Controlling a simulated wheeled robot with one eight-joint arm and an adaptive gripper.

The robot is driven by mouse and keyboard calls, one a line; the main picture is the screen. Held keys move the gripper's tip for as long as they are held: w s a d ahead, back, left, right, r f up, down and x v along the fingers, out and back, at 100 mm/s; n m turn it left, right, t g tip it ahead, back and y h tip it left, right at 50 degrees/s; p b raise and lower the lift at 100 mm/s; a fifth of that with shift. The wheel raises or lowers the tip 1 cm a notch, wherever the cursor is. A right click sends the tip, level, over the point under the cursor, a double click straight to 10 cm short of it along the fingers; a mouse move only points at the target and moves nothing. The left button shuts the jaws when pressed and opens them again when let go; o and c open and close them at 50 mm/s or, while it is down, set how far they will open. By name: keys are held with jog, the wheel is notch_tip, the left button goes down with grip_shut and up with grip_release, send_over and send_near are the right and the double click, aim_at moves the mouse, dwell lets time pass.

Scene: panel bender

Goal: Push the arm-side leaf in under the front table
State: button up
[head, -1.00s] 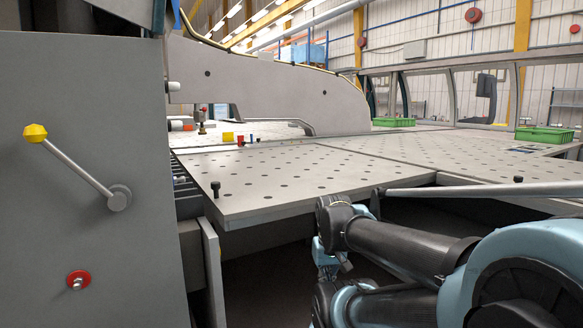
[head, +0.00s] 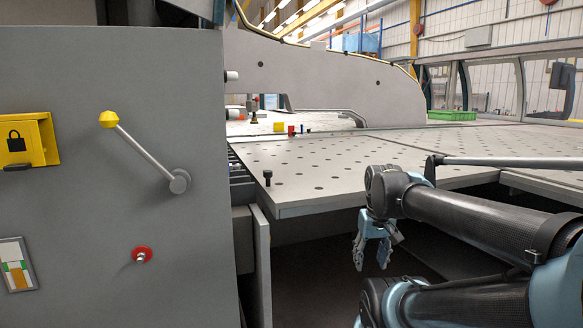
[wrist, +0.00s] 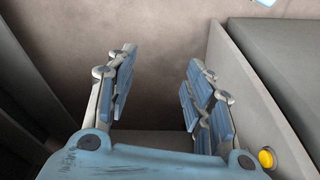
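A grey perforated panel (head: 320,172) with a black upright knob (head: 268,178) on its near left corner spans the middle of the head view; it looks like the arm-side leaf. A seam parts it from the perforated front table (head: 440,142) to the right and behind. The panel's front edge stands out over a dark open space. My gripper (head: 372,266) hangs pointing down in front of that edge, below table height and apart from it. In the wrist view its blue-padded fingers (wrist: 160,95) are spread with nothing between them. Neither knob nor panel is clear there.
A narrow upright plate (head: 262,265) stands under the panel's left end. A green crate (head: 452,115) sits at the back.

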jog(key=w+a+r+n, duration=0.2)
jog(key=w+a+r, duration=0.2)
jog(key=r, duration=0.3)
jog(key=w+a+r+n, duration=0.2)
jog(key=w+a+r, duration=0.2)
jog(key=r, duration=0.4)
jog(key=w+a+r+n+g, duration=0.1)
jog(key=w+a+r+n, duration=0.1)
jog(key=w+a+r, duration=0.2)
jog(key=shift+w+r, duration=0.65)
jog(key=shift+r, duration=0.2)
jog(key=shift+w+r, duration=0.65)
jog(key=shift+r, duration=0.15)
jog(key=w+a+r+n, duration=0.2)
jog(key=w+a+r, duration=0.15)
jog(key=a, duration=0.35)
jog(key=w+a+r+n+g, duration=0.1)
jog(key=w+a+r+n, duration=0.1)
jog(key=a+r, duration=0.35)
jog(key=w+a+r+n, duration=0.2)
jog(key=w+a+r, duration=0.15)
jog(key=a, duration=0.35)
jog(key=f, duration=1.6)
jog(key=shift+s+a, duration=0.15)
jog(key=shift+s, duration=0.05)
jog(key=shift+r, duration=0.1)
jog(key=shift+c, duration=0.4)
grip_shut()
